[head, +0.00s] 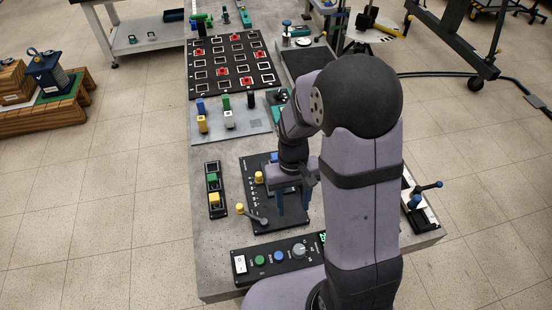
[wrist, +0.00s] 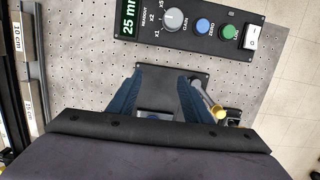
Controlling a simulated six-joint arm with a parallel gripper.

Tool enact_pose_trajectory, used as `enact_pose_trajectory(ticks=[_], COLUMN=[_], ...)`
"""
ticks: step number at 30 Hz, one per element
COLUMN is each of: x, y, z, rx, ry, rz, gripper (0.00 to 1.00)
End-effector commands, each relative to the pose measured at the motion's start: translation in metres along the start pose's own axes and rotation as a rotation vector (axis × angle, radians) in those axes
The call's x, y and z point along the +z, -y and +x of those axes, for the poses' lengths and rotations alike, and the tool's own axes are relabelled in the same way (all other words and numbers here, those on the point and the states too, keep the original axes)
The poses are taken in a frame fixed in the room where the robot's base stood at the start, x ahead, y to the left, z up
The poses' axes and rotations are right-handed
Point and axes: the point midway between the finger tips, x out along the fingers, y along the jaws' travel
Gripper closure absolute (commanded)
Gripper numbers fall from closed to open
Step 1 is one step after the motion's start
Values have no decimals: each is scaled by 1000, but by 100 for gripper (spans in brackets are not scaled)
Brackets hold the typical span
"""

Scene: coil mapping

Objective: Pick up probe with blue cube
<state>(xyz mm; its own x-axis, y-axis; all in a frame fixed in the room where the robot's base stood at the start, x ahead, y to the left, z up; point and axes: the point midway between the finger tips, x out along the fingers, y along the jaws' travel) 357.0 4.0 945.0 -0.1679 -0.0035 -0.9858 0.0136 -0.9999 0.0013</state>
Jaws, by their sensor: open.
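A block with a blue cube (head: 200,105) stands upright at the back left of a grey plate (head: 240,138), apart from my gripper. It shares the plate with green, black, yellow and white-topped blocks; the blue one is out of the wrist view. My gripper (head: 292,205) points down over the black lever panel (head: 255,218), nearer the front than the plate. Its two blue fingers are spread and nothing is between them. In the wrist view my gripper (wrist: 160,98) is also open above the dark panel.
A lever with a yellow knob (head: 239,208) lies beside my gripper. A strip of coloured buttons (head: 213,180) is left of the panel, and a control box (head: 279,257) is in front. A black board with white squares and red pieces (head: 229,64) lies behind the plate.

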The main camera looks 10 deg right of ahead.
Motion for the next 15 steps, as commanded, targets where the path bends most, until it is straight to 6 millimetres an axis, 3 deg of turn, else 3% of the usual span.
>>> enact_pose_trajectory(ticks=[3, 9, 15], x=[-59, -139, -176], y=[1, 1, 1], z=[-8, -46, -84], rx=[0, 0, -1], ry=[-58, -202, -298], rz=[0, 4, 8], gripper=[55, 55, 55])
